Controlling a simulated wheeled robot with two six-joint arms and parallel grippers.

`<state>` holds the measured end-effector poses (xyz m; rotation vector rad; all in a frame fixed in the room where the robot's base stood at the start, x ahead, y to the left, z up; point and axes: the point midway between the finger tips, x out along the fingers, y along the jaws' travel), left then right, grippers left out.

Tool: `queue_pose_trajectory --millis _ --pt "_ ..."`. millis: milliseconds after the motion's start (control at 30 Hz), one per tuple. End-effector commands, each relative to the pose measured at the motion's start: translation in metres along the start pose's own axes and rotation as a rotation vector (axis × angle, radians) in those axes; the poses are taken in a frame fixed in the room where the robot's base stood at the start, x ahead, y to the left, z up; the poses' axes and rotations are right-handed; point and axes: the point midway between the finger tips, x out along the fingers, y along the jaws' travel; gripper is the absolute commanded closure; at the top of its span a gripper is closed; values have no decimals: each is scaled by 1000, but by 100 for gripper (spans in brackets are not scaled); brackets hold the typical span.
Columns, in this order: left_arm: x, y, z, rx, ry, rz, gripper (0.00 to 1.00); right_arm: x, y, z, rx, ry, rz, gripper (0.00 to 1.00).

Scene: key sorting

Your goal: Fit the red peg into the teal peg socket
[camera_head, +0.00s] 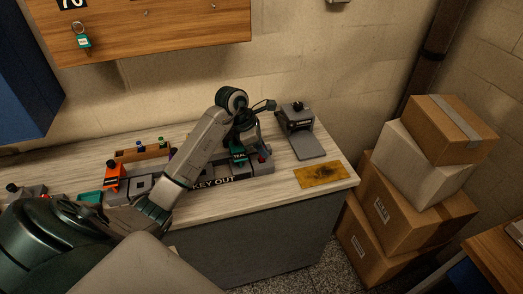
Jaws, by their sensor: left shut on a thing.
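My left arm reaches in from the left, and my left gripper (260,150) points down over the right end of the grey row of fixtures on the bench. It is shut, with a small bit of red, seemingly the red peg (262,158), at its fingertips. A teal tag with white letters (238,153) stands just left of the fingertips, and the socket by it is mostly hidden by my arm. I cannot tell whether the peg is in a socket or above it. My right gripper is not in view.
A black-and-grey device (296,118) with a grey plate stands right of the gripper. A stained yellow mat (320,175) lies near the bench's right edge. An orange-red tag (111,177) stands at the left. Cardboard boxes (405,205) are stacked on the floor at right.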

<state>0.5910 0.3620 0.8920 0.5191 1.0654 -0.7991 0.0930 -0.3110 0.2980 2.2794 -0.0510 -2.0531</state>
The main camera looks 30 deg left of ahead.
Motion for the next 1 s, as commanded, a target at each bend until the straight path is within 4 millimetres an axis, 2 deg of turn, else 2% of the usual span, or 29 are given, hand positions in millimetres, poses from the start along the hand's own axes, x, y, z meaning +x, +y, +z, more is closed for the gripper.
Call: queue_pose_trajectory --millis 33,167,500,533,633,1000 --pt "5 -1 -3 -4 3 -4 100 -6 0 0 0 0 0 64" --pt "18 -1 -8 -2 1 -2 100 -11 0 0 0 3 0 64" --pt "24 -1 -11 -1 1 0 100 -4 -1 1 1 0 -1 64" --pt "24 0 -11 -1 1 0 83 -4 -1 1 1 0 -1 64" --pt "22 -1 -10 -1 1 0 63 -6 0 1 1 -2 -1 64" --pt "18 -1 -9 -1 1 0 63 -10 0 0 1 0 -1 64"
